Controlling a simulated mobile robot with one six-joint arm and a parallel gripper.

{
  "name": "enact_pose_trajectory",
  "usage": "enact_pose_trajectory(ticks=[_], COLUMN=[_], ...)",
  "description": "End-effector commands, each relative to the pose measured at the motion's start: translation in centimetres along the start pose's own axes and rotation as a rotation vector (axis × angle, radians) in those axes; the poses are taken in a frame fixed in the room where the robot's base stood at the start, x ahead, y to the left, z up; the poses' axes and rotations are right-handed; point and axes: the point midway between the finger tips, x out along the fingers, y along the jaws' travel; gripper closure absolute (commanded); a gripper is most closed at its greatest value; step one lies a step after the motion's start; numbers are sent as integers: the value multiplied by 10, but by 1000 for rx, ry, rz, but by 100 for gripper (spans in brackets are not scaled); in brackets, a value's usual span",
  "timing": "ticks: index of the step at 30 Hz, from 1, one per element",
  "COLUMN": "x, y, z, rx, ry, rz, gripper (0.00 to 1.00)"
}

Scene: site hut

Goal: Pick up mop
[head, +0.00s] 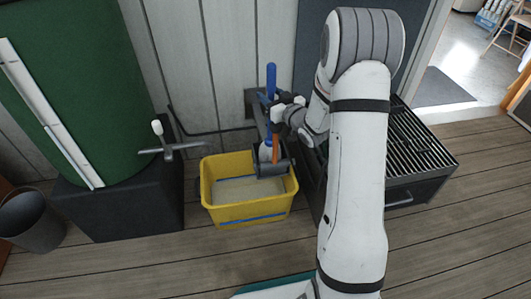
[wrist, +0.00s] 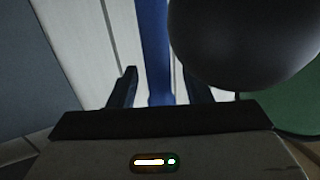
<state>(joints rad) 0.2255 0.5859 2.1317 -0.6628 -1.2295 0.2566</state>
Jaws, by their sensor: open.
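The mop has a blue handle (head: 271,76) that stands upright above the yellow bucket (head: 208,193). Its lower end goes down at the bucket's grey wringer (head: 272,168), and I cannot clearly see the mop head. My gripper (head: 268,101) is at the handle, coming from the right. In the wrist view my gripper (wrist: 158,80) has its fingers apart, with the blue handle (wrist: 152,45) showing between them. I cannot tell whether either finger touches it.
A large dark rounded thing (wrist: 245,40) fills the wrist view's upper right, close to the fingers. A green tank (head: 75,85) on a black base stands left, with a tap (head: 172,150). A dark slatted unit (head: 415,145) stands right. Floorboards in front are mostly clear.

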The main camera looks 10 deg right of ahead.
Motion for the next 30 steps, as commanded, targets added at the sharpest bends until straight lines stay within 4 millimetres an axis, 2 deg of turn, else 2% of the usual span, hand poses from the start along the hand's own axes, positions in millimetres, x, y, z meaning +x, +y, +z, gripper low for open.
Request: enact_pose_trajectory(ticks=[3, 19, 26, 30], x=[0, -1, -1, 0], y=[0, 1, 1, 1], z=[0, 0, -2, -12], rx=[0, -1, -1, -3], ry=[0, -1, 2, 3], rz=[0, 1, 1, 1], gripper=[55, 99, 100, 100])
